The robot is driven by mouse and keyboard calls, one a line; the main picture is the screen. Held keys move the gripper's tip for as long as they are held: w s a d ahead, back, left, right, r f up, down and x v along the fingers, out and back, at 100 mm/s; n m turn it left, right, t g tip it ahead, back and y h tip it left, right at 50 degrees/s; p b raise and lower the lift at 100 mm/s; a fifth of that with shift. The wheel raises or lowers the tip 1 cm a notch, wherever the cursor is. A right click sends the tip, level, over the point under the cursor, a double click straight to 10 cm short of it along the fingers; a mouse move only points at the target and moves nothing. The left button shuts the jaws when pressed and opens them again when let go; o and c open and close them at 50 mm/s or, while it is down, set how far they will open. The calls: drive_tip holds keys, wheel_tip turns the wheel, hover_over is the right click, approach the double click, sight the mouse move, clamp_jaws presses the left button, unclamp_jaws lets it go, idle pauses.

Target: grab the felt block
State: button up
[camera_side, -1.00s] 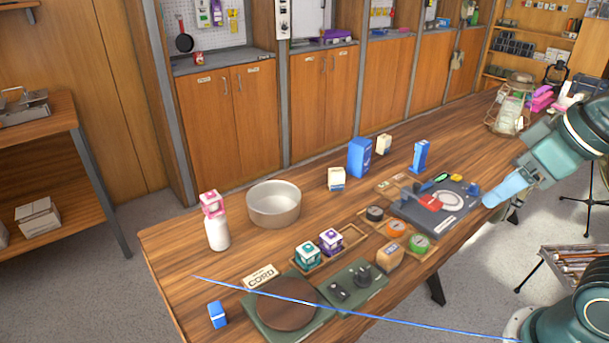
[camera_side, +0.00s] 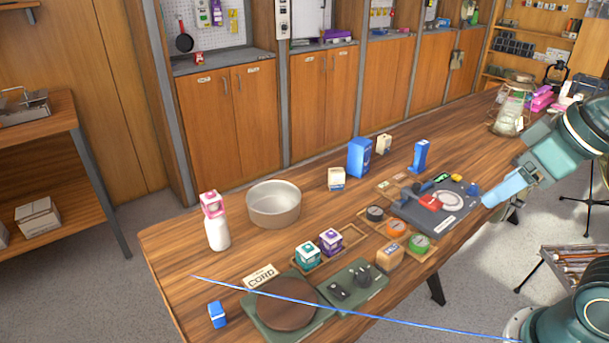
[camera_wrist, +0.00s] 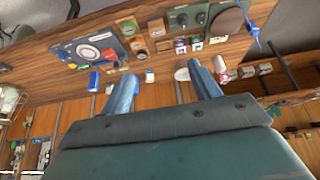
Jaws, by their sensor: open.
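A tan block with a dark label (camera_side: 389,257) sits on the wooden table, in front of the row of round discs; it looks most like the felt block, though its material is too small to tell. It also shows near the top middle of the wrist view (camera_wrist: 157,27). My gripper (camera_side: 487,202) is at the right in the side view, above the table's right side and well away from the block. In the wrist view my gripper (camera_wrist: 161,67) has its two blue fingers spread apart, with nothing between them.
A green plate with knobs (camera_side: 359,287) and a round brown board (camera_side: 286,303) lie left of the block. A tray of round discs (camera_side: 396,228) and a grey panel (camera_side: 436,211) lie behind it. A metal bowl (camera_side: 274,204) and white bottle (camera_side: 217,233) stand left.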

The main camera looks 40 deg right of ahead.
drive_tip(key=shift+w, duration=0.15)
drive_tip(key=m+g+y, duration=0.4)
drive_tip(key=m+g, duration=0.1)
drive_tip(key=m, duration=1.2)
hover_over(392, 248)
drive_tip(key=d, duration=0.4)
wheel_tip(392, 248, down, 17)
drive_tip(key=shift+d+f+m+g+y, duration=0.25)
drive_tip(key=shift+f+m+g+y, duration=0.05)
drive_tip(key=shift+f+m, duration=0.25)
drive_tip(key=shift+x, duration=4.35)
